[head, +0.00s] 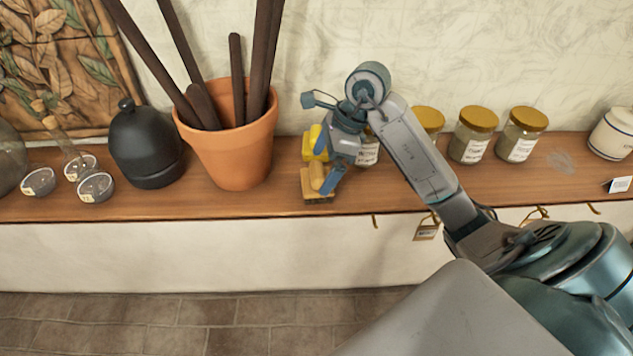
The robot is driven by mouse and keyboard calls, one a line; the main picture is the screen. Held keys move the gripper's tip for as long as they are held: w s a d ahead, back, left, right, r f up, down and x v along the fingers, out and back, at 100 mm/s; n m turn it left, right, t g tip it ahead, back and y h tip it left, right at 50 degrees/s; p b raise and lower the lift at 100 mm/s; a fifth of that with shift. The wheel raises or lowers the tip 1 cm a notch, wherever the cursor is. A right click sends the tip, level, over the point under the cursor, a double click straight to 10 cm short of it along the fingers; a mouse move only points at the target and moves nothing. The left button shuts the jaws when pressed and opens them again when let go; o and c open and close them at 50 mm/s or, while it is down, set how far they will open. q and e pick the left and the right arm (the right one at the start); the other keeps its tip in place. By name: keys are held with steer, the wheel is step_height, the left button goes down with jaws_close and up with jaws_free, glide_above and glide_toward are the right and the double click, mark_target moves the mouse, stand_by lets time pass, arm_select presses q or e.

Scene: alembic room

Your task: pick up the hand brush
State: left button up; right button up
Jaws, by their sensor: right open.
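The hand brush (313,184) is a small yellow and tan thing with a darker lower edge. It is on the wooden shelf, near the front edge, right of the terracotta pot. My right gripper (327,163) is open right at the brush, with its blue fingers in front of it and hiding part of it. I cannot tell whether the fingers touch it. A brighter yellow piece (309,143) shows behind the fingers; I cannot tell whether it belongs to the brush. My left gripper is not in view.
The terracotta pot (232,150) with dark rods stands close left of the brush. A black vessel (146,145) and glass flasks are farther left. Several lidded jars (471,136) line the shelf (270,195) behind my right arm. Small tags hang below its front edge.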

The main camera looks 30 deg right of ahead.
mark_target(318, 169)
steer(key=x, duration=0.4)
steer(key=shift+w+f, duration=0.25)
steer(key=shift+w, duration=0.15)
steer(key=shift+a+f, duration=0.2)
steer(key=shift+f, duration=0.1)
steer(key=shift+d, duration=0.1)
steer(key=c, duration=1)
